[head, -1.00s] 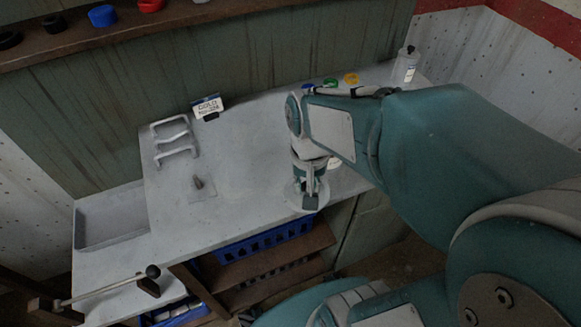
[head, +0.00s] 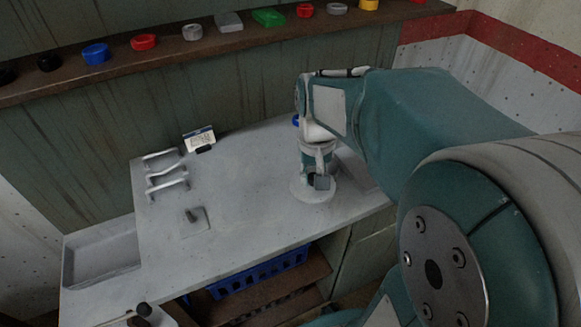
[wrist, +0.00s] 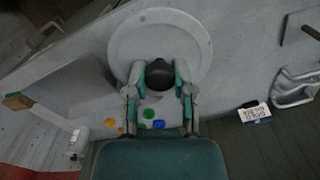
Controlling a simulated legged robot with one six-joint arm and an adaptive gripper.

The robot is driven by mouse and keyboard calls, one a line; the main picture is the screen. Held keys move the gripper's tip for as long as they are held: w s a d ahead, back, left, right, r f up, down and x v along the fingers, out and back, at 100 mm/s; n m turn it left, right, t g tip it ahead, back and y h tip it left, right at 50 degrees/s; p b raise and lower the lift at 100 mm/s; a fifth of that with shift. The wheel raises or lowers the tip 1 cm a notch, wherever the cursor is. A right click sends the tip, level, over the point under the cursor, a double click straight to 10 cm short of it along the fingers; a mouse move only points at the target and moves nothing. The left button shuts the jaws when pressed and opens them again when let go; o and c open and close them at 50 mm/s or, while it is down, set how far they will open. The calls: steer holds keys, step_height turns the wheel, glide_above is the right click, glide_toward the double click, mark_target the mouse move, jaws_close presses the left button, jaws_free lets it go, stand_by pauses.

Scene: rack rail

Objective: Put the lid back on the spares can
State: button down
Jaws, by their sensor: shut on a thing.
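My gripper (wrist: 158,88) is shut on the dark knob (wrist: 158,72) of a round, pale grey lid (wrist: 128,48). The wrist view shows the lid's broad disc face-on, with a finger on each side of the knob. In the head view my gripper (head: 320,181) points down with the lid (head: 316,195) under it, over the right part of the pale worktop, near its front edge. I cannot tell the gap between lid and worktop. I cannot make out the spares can in either view; the lid and my arm hide part of the worktop.
The worktop (head: 240,200) is bare in its middle. On its left are white handles (head: 165,178), a small peg on a plate (head: 191,215), a sign (head: 199,138) and a shallow tray (head: 100,255). A bottle (wrist: 78,140) and coloured discs (wrist: 148,113) show in the wrist view.

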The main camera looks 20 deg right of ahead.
steer(key=w+d+r, duration=0.1)
steer(key=w+d, duration=0.7)
steer(key=w, duration=0.1)
steer(key=shift+n, duration=0.3)
steer(key=shift+w+a+f, duration=0.1)
steer(key=shift+f, duration=1.5)
steer(key=shift+a+f, duration=0.1)
steer(key=shift+f, duration=1.45)
steer(key=shift+f, duration=0.1)
steer(key=shift+c, duration=2)
jaws_free()
steer(key=o, duration=0.4)
